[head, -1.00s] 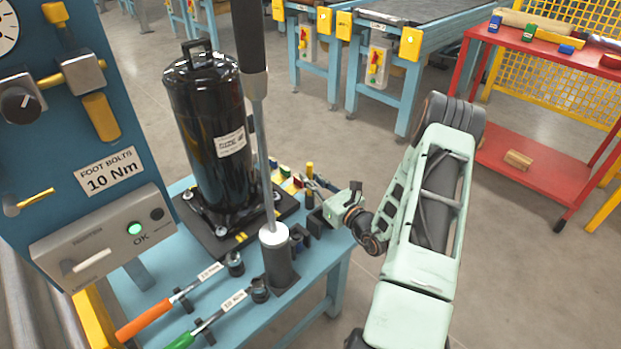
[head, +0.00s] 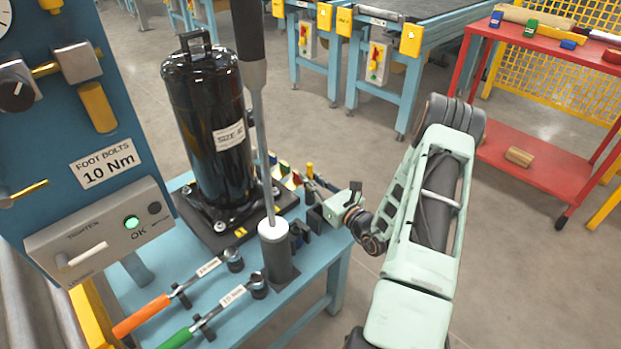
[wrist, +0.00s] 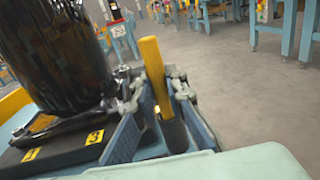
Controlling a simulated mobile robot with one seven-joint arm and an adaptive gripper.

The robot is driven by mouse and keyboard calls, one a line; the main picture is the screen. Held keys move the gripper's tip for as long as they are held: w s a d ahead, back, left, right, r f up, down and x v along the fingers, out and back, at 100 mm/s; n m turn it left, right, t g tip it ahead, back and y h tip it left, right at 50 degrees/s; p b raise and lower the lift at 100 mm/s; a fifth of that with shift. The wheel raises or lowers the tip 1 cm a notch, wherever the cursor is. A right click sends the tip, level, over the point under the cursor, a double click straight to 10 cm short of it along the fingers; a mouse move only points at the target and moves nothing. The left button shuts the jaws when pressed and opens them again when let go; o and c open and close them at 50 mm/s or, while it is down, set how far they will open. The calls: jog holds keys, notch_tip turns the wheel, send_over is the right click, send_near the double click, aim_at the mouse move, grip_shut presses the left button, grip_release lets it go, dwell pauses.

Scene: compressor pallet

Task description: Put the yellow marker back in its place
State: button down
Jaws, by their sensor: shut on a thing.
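The yellow marker (wrist: 152,72) stands nearly upright, slightly tilted, between the fingers of my gripper (wrist: 156,90) in the wrist view. My gripper is shut on it. Below the yellow part is a dark round piece (wrist: 173,134); I cannot tell whether it is the marker's own end or a holder around it. In the head view the marker's yellow top (head: 309,170) shows beside my gripper (head: 316,186), at the right edge of the blue table, behind the grey post. The marker's place is not clearly visible.
The black compressor (head: 205,120) stands on its dark base left of my gripper. A grey post (head: 277,255) with a tall handled tool is in front. Orange (head: 142,316) and green-handled (head: 176,340) wrenches lie at the front. Open floor lies to the right.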

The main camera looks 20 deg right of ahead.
jog(key=shift+f+b, duration=0.3)
jog(key=shift+f, duration=0.2)
dwell(0.5)
jog(key=c, duration=1.9)
grip_release()
jog(key=shift+s, duration=0.1)
jog(key=v, duration=1.2)
jog(key=shift+r, duration=0.1)
